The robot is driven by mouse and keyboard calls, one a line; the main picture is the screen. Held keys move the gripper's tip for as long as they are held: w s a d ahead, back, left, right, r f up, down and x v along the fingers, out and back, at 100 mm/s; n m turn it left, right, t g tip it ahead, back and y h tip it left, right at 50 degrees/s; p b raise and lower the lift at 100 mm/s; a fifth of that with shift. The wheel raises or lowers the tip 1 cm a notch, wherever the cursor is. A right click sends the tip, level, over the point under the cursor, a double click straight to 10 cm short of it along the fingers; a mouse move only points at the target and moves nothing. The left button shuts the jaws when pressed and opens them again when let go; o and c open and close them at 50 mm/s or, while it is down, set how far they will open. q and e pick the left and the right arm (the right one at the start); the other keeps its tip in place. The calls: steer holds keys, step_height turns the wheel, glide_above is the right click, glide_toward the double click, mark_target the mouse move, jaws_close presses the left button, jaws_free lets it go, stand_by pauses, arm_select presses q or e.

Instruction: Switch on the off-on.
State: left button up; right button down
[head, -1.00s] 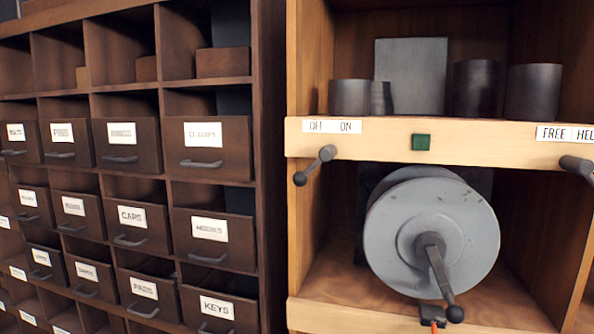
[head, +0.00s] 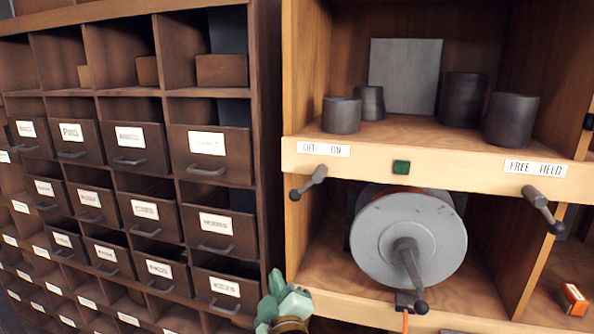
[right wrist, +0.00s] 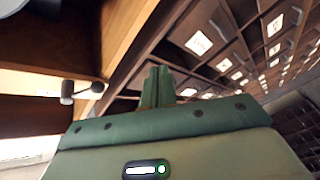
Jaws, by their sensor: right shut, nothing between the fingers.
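The off-on lever (head: 307,183) is a small dark handle with a round knob under the front board. It sits below the "OFF ON" label (head: 324,149) and tilts down to the left, toward the OFF side. My right gripper (head: 285,295) shows at the bottom of the head view, green, shut and empty. It is well below the lever and apart from it. In the right wrist view the shut green fingers (right wrist: 158,86) point up, with the lever (right wrist: 82,92) to their left. My left gripper is not in view.
A grey wheel with a crank (head: 408,240) stands in the bay right of the lever. A green button (head: 401,167) and a "FREE HELD" lever (head: 543,209) are further right. A dark drawer cabinet (head: 262,130) is close on the left. Dark cylinders stand on the upper shelf.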

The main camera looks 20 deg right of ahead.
mark_target(297, 192)
arm_select(q)
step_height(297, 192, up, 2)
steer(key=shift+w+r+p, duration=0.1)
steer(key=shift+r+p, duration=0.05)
steer(key=shift+p, duration=0.55)
arm_select(e)
steer(key=s+d+r+m+t+h, duration=0.1)
steer(key=s+r+t+h, duration=0.2)
steer(key=r, duration=1.3)
steer(key=shift+m, duration=0.3)
steer(key=shift+d+r, duration=0.1)
steer(key=w+d+p, duration=0.1)
steer(key=w, duration=0.1)
steer(key=w+d+r+p, duration=0.1)
steer(key=w, duration=0.2)
steer(key=w+d+p, duration=0.1)
steer(key=w+d, duration=0.1)
steer(key=w, duration=0.1)
steer(key=shift+w+r, duration=0.15)
steer(key=shift+d+f, duration=0.25)
steer(key=shift+d, duration=0.05)
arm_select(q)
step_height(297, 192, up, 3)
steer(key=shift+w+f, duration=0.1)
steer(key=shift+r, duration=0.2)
